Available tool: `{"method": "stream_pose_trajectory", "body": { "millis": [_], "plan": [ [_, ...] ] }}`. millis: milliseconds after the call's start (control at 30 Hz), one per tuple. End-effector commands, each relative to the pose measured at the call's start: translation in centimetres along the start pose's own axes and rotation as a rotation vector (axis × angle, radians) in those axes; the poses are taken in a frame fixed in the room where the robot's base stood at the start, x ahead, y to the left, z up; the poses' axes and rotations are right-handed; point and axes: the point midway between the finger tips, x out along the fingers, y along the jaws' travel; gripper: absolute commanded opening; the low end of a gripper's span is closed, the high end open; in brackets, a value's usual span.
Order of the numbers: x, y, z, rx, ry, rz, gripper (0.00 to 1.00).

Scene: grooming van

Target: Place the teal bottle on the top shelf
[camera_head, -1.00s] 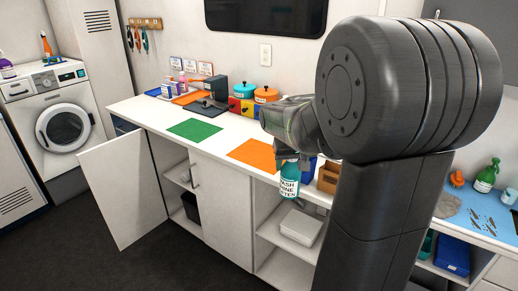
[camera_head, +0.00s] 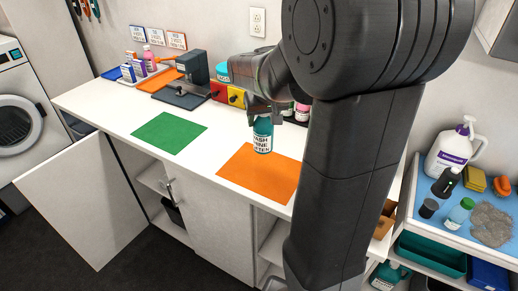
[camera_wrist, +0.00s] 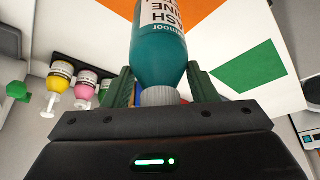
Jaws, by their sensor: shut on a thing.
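The teal bottle (camera_head: 263,138) has a white label with dark lettering. It hangs upright in my gripper (camera_head: 264,114), over the counter by the back edge of the orange mat. In the wrist view the teal bottle (camera_wrist: 158,55) has its grey cap between the two fingers of my gripper (camera_wrist: 160,90). Whether its base touches the counter cannot be told. Under the counter, a shelf (camera_head: 153,178) shows behind the open left door, and another shelf (camera_head: 272,246) shows partly at the right, behind my arm. Which is the top shelf is not marked.
The white counter (camera_head: 112,104) holds a green mat (camera_head: 170,132), the orange mat (camera_head: 258,172), a dark press-like device (camera_head: 192,80) and red and yellow boxes. The open door (camera_head: 85,205) juts into the aisle. A blue-topped side table with a white pump jug (camera_head: 455,148) stands right.

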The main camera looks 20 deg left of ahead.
Motion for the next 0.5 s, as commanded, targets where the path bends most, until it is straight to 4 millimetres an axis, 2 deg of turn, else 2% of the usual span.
{"method": "stream_pose_trajectory", "body": {
  "millis": [133,500],
  "plan": [
    [2.8,0.0,1.3,0.000,-0.006,0.000,0.07],
    [6.9,0.0,3.1,0.000,-0.005,0.000,0.07]
  ]
}}
